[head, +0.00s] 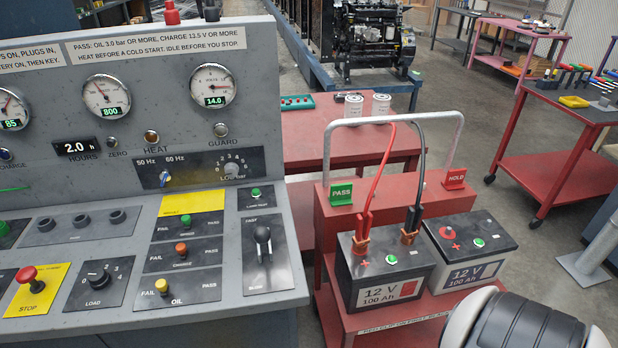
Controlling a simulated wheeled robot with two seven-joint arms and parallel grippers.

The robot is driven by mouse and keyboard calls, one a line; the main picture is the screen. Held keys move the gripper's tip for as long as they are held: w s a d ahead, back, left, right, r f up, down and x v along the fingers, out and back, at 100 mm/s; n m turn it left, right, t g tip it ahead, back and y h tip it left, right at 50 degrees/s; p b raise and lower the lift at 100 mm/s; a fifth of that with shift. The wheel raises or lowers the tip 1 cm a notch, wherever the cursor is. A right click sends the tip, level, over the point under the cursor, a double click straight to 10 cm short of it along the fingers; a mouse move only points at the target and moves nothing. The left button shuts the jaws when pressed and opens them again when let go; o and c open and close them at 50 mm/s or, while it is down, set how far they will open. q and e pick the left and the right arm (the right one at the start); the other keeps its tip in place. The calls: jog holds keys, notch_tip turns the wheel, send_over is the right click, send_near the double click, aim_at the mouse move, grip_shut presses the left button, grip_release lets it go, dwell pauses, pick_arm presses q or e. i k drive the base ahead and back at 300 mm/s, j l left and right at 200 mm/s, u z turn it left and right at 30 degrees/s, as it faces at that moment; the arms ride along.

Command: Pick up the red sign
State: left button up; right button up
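The red sign (454,178), marked HOLD, stands on the right part of the red ledge of the battery cart (325,217), behind the right battery. It leans back a little, and its face is clear to see. A green sign (341,194), marked PASS, stands on the same ledge to the left. Neither of my grippers is in view. A rounded white and dark part, likely of my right arm, shows at the lower right edge, well below the red sign.
Two 12 V batteries (382,268) (470,249) stand in front of the ledge. Red and black cables (385,160) run from the left one up to the grey hoop handle (328,150). The control console (130,180) fills the left.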

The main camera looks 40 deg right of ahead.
aim_at(454, 179)
jog(key=z, duration=2.3)
jog(key=i+l+z, duration=1.25)
jog(key=i+z, duration=0.4)
jog(key=i+u, duration=0.25)
jog(key=i, duration=0.35)
jog(key=i+l+u, duration=0.25)
jog(key=i, duration=0.3)
jog(key=i+u, duration=0.15)
jog(key=u, duration=0.3)
jog(key=i+u, duration=0.2)
jog(key=u, duration=0.2)
jog(key=i+u, duration=0.15)
jog(key=u, duration=0.3)
jog(key=i+l+u, duration=0.15)
jog(key=u, duration=0.3)
jog(key=i+l+u, duration=0.15)
jog(key=u, duration=0.3)
